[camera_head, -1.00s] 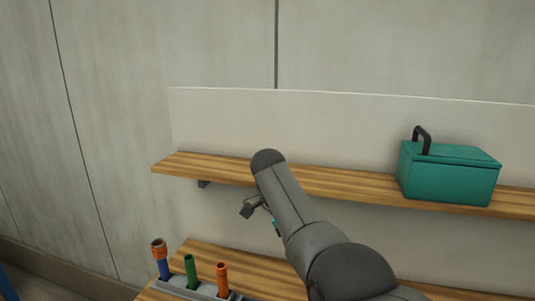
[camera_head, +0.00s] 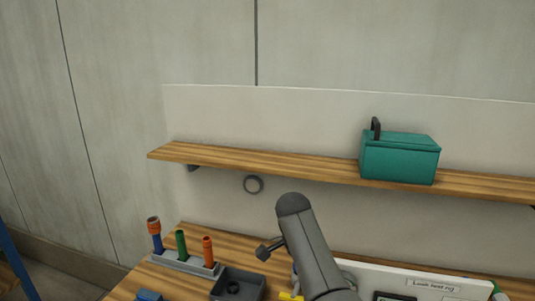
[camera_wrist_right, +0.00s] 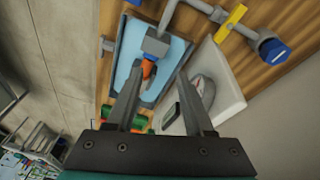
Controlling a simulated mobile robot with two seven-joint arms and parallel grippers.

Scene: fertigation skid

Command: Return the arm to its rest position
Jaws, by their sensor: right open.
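My right arm (camera_head: 310,250) rises from the bottom middle of the head view, in front of the workbench, with its far end below the shelf. My right gripper (camera_wrist_right: 160,90) shows in the right wrist view with its two fingers apart and nothing held between them. Beyond the fingers lie a blue tray (camera_wrist_right: 180,52) with a grey and orange part (camera_wrist_right: 150,68) and a white board (camera_wrist_right: 225,95) with a round gauge (camera_wrist_right: 203,90). My left gripper is not in view.
A wooden shelf (camera_head: 270,170) with a teal box (camera_head: 400,158) runs along the back panel. On the bench (camera_head: 225,245) stand a rack (camera_head: 185,262) with several coloured tubes, a dark tray (camera_head: 238,284) and a labelled white board (camera_head: 470,284).

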